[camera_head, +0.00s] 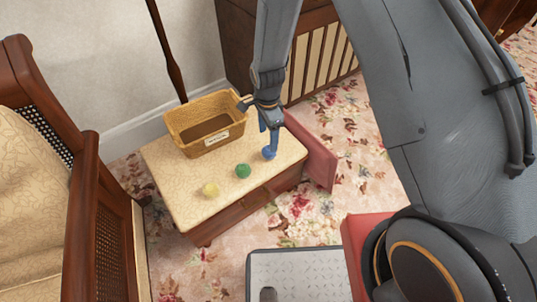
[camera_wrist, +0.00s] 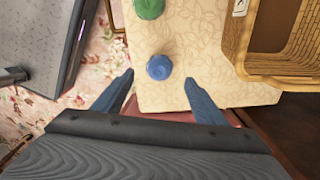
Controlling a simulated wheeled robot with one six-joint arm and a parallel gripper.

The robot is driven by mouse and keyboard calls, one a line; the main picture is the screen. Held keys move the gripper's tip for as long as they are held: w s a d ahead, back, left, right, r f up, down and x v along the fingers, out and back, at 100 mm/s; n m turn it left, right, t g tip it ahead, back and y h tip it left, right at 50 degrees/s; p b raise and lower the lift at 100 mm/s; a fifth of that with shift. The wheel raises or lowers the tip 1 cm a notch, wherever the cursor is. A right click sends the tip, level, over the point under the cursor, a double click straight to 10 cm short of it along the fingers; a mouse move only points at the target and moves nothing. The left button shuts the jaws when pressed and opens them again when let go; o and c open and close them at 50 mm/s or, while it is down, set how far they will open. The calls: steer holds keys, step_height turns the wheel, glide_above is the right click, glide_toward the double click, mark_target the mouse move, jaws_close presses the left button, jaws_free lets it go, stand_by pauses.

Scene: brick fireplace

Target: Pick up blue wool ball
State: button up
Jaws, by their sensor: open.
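The blue wool ball (camera_wrist: 159,67) sits on the cream patterned top of a small wooden cabinet (camera_head: 180,190). In the head view the blue ball (camera_head: 269,153) is partly covered by my gripper (camera_head: 268,140), which points down over it. In the wrist view my gripper (camera_wrist: 159,90) is open, with one blue finger to the left and one to the right. The ball lies between and just beyond the fingertips, with gaps on both sides. I cannot tell the exact height of the fingertips above the top.
A green ball (camera_head: 243,171) and a yellow ball (camera_head: 210,189) lie on the same top. A wicker basket (camera_head: 207,147) stands at its back, close to my gripper. A wooden armchair (camera_head: 105,220) is at left. Floral carpet (camera_head: 310,225) surrounds the cabinet.

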mark_target(268, 149)
step_height(268, 149, down, 8)
steer(key=shift+r+b, duration=0.15)
steer(key=shift+b, duration=0.2)
steer(key=c, duration=1.1)
